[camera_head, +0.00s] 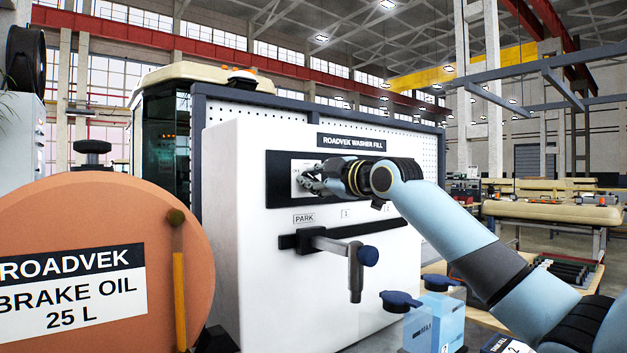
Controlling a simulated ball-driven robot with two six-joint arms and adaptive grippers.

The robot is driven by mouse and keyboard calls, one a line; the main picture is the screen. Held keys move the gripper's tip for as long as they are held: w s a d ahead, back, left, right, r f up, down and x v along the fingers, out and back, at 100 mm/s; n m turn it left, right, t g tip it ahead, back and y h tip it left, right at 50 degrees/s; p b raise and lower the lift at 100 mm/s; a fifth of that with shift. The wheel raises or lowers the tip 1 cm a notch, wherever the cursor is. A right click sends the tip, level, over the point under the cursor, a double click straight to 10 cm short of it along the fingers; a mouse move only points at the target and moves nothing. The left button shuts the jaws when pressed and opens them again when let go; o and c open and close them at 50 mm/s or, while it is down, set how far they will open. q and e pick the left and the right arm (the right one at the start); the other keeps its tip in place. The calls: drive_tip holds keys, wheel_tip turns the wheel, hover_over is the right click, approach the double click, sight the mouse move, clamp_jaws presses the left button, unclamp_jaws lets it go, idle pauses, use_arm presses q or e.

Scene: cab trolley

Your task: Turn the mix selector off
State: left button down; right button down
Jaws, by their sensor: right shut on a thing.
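The mix selector sits on the dark plate (280,188) of the white washer fill cabinet (232,210), under the "ROADVEK WASHER FILL" sign (350,141). Only part of the pale dial face (300,168) shows at the plate's left. My right gripper (312,181) reaches in from the right and is shut on the selector knob against the plate. The fingers and wrist hide the knob, so its setting cannot be read. My left gripper is out of view.
A fill nozzle (355,268) hangs from a black bracket below the plate, near the "PARK" label (304,218). An orange brake oil drum (178,262) fills the lower left. A blue container (437,322) with dark caps stands at the lower right.

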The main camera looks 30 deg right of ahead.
idle(0.6)
drive_tip(key=c, duration=1.4)
unclamp_jaws()
drive_tip(key=shift+o, duration=0.2)
drive_tip(key=shift+s, duration=0.1)
drive_tip(key=s, duration=0.7)
drive_tip(key=shift+s+d, duration=0.15)
drive_tip(key=shift+d, duration=0.05)
